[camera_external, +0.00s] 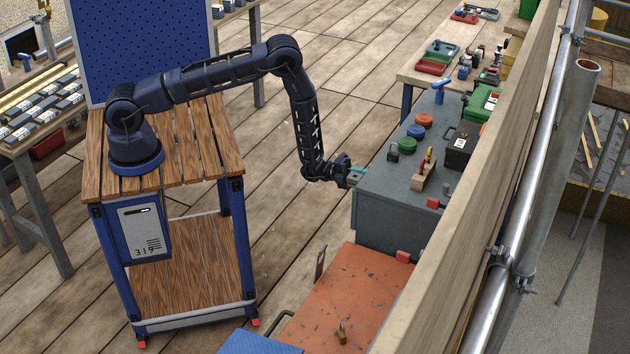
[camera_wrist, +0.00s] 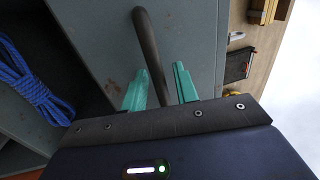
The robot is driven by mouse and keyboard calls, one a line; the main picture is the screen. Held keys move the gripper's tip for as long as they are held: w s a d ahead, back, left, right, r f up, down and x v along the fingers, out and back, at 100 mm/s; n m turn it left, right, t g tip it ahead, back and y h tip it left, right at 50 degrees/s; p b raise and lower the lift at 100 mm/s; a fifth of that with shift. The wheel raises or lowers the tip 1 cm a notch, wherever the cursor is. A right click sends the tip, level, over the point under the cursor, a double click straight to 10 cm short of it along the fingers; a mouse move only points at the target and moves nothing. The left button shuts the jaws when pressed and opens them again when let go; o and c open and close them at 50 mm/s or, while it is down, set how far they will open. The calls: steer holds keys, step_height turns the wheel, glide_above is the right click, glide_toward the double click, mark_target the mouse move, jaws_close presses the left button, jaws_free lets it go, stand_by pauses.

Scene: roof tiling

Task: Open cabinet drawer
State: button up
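The grey cabinet (camera_external: 385,203) stands right of my arm in the external view, its front turned mostly away. In the wrist view a grey drawer front (camera_wrist: 195,35) carries a dark curved bar handle (camera_wrist: 147,40). My gripper (camera_wrist: 161,72) has two teal fingers, which are apart, one on each side of the handle. The handle runs between them, closer to the left finger; I cannot tell whether it touches. In the external view my gripper (camera_external: 357,170) is at the cabinet's upper left edge. The handle is not visible there.
A coiled blue rope (camera_wrist: 32,82) lies in a dark open compartment beside the drawer front. Tools and coloured tins, including a red-orange one (camera_external: 424,120), stand on the cabinet top. An orange cabinet (camera_external: 345,295) stands nearer the camera. Plank floor (camera_external: 285,215) is clear left of the cabinet.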

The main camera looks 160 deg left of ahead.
jaws_close()
steer(key=r+v, duration=0.2)
steer(key=v, duration=1)
steer(key=r+v, duration=0.2)
steer(key=v, duration=1.1)
steer(key=shift+s+d+r, duration=0.2)
steer(key=shift+s+d, duration=0.25)
steer(key=shift+d, duration=0.1)
jaws_free()
steer(key=shift+s, duration=0.1)
steer(key=v, duration=1)
steer(key=shift+s+d, duration=0.2)
steer(key=shift+d, duration=0.05)
